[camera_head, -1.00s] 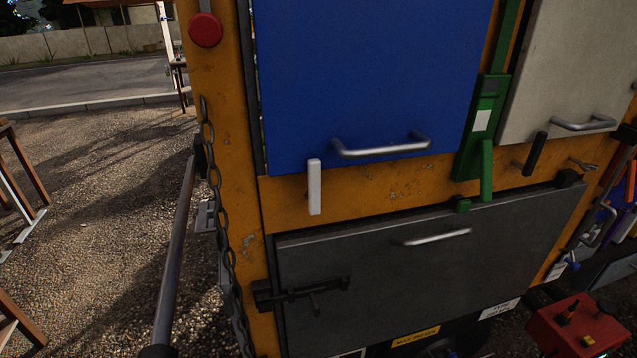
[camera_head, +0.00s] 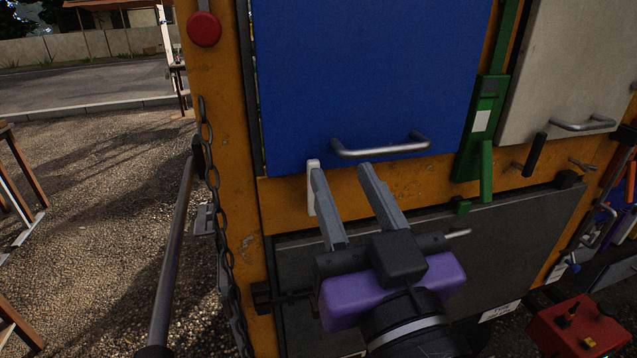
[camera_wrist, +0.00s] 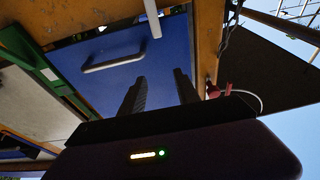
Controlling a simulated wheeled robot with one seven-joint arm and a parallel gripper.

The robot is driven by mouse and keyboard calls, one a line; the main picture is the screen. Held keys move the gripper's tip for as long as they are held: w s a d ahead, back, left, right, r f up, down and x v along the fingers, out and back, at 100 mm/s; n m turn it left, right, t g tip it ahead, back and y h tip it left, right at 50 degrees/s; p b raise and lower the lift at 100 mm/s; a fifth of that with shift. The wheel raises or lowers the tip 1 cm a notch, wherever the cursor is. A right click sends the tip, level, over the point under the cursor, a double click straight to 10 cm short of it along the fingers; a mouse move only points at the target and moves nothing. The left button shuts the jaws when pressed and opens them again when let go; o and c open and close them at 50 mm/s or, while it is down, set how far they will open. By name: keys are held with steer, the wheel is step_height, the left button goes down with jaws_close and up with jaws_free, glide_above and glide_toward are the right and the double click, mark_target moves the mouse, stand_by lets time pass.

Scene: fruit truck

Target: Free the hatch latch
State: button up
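The blue hatch (camera_head: 360,80) is shut, with a metal handle (camera_head: 380,148) near its bottom edge. A white latch (camera_head: 312,195) stands upright across its lower left edge; the wrist view also shows this latch (camera_wrist: 152,18) and the blue hatch (camera_wrist: 112,88). My gripper (camera_head: 342,171) is open and empty, its fingers spread and pointing up at the hatch's lower edge. The left finger overlaps the white latch in the head view; I cannot tell whether they touch. In the wrist view the latch lies beyond the fingertips (camera_wrist: 160,78).
A grey lower hatch (camera_head: 530,225) with a dark bolt (camera_head: 270,297) sits below, partly hidden by my gripper. A green strap clamp (camera_head: 483,125) and a cream hatch (camera_head: 560,70) with a black latch (camera_head: 535,154) are at right. A chain (camera_head: 213,180) hangs at left.

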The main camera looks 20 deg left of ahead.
steer(key=w+a+f+g+h+p, duration=0.1)
steer(key=w+a+f+g, duration=0.1)
steer(key=w+a+f, duration=0.2)
steer(key=w+a, duration=0.1)
steer(key=w, duration=0.2)
steer(key=shift+w+a+f+g+p, duration=0.15)
steer(key=shift+a+f+g+p, duration=0.15)
steer(key=shift+a+f+p, duration=0.05)
steer(key=shift+c, duration=0.2)
jaws_close()
steer(key=shift+f, duration=0.1)
stand_by(1.2)
